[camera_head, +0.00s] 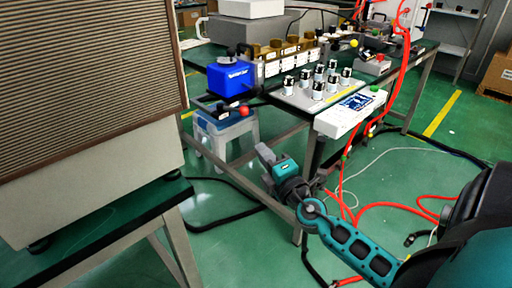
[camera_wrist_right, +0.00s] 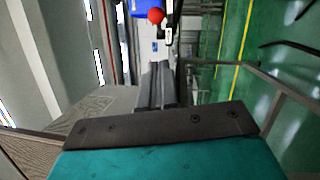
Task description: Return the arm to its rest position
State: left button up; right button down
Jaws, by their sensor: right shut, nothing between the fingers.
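My right arm comes in from the lower right in the head view. Its gripper (camera_head: 264,153) is held in the open space in front of the table, left of the table's near leg. In the right wrist view the two dark fingers (camera_wrist_right: 155,85) lie together with nothing between them. My left gripper does not show in either view.
A table (camera_head: 270,102) holds a blue box (camera_head: 231,78), a grey panel with several knobs (camera_head: 296,97) and a white box (camera_head: 345,117). A lever with a red ball (camera_head: 244,111) sticks out at its edge. A large ribbed cabinet (camera_head: 90,80) stands left. Red hoses (camera_head: 395,206) lie on the floor.

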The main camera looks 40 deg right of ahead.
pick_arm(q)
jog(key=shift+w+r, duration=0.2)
pick_arm(e)
jog(key=shift+s, duration=0.35)
jog(key=s+a+f+m+g+y, duration=0.35)
jog(key=s+a+f+m, duration=0.35)
jog(key=a, duration=0.3)
jog(key=s+a+f+m+g+y, duration=0.2)
jog(key=s+a+f+m+g, duration=0.4)
jog(key=a+f, duration=0.4)
pick_arm(q)
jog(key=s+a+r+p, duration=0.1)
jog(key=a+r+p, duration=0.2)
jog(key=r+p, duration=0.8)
jog(key=p, duration=0.5)
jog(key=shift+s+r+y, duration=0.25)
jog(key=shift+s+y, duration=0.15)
pick_arm(e)
notch_tip(320, 180, up, 12)
jog(key=s+m, duration=0.1)
jog(key=m, duration=0.1)
jog(key=shift+s+d+r+t, duration=0.15)
jog(key=shift+s+d+t, duration=0.2)
jog(key=shift+t, duration=0.1)
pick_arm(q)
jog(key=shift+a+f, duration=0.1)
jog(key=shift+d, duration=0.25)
